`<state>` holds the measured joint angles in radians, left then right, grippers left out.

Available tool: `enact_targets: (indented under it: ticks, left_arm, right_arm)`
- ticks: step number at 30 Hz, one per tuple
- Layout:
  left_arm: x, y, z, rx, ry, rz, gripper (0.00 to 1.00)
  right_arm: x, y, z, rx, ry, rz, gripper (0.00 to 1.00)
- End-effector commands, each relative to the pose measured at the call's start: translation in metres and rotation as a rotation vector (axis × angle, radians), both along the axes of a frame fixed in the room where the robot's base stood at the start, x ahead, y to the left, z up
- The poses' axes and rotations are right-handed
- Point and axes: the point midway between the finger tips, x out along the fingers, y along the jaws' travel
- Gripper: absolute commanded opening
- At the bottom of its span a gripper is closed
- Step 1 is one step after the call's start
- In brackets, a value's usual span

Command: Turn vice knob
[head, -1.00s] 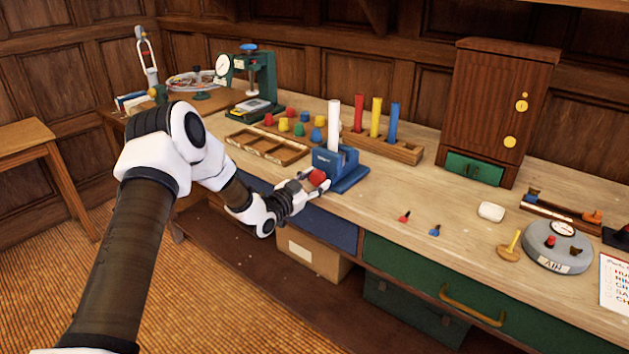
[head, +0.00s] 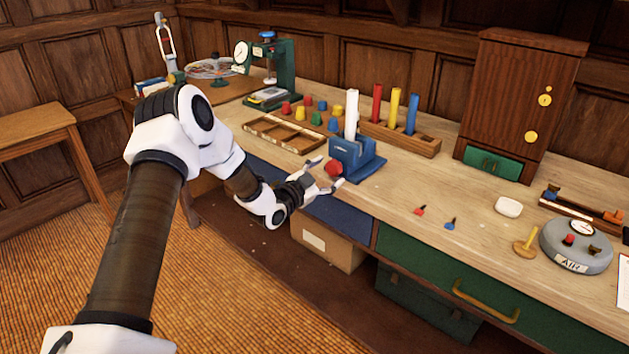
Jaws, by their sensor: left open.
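A blue vice (head: 357,158) stands at the front edge of the wooden bench, with a white upright cylinder (head: 351,115) in its jaws. Its red knob (head: 334,168) faces the front of the bench. My left gripper (head: 327,175) is open just in front of the vice, with its fingers apart on either side of the knob. I cannot tell whether the fingers touch the knob. My right gripper is not in view.
Behind the vice is a wooden rack (head: 400,138) with red, yellow and blue cylinders. Left of it are several coloured knobs and a divided tray (head: 285,134). A red peg (head: 420,210) and a blue peg (head: 450,224) lie to the right.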

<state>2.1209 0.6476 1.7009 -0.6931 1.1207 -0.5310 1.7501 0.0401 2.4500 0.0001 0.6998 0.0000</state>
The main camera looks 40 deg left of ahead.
Motion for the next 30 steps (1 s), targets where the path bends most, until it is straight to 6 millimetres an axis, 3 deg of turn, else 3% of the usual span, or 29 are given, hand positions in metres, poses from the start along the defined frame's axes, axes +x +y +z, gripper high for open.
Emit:
enact_targets:
  ticks: [7,12,17,30]
  left_arm:
    - [-0.065,0.007,0.000,-0.010,-0.001,0.006,0.73]
    - [-0.093,0.008,0.000,-0.005,-0.001,0.004,0.73]
    - [-0.102,0.007,0.000,-0.001,-0.002,0.000,0.73]
    - [-0.101,0.007,0.000,0.000,-0.001,0.000,0.73]
  right_arm:
    - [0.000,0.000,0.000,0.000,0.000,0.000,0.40]
    - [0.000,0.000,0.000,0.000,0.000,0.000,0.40]
    - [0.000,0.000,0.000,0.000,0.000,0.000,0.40]
    - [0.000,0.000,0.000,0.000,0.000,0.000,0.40]
